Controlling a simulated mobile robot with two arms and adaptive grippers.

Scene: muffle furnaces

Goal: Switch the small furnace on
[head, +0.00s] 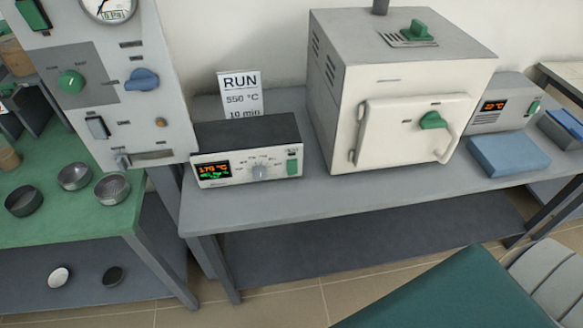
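A white box furnace (400,90) stands on the grey bench, its door (412,128) shut, with a green knob (433,120) on the door and another green knob (416,30) on top. To its left is a control box (245,150) with a lit display (213,171) that seems to read 170 °C above a small green line. The box has a grey dial (260,172) and a green switch (292,167). To the furnace's right, a small grey unit (498,118) has an orange display reading about 22 °C and a green switch (534,107). Neither gripper is in view.
A sign (241,97) reads RUN, 550 °C, 10 min. A tall instrument panel (110,75) stands left above a green table (90,222) with several round dishes. A blue block (508,154) lies right of the furnace. The bench (350,196) front is clear.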

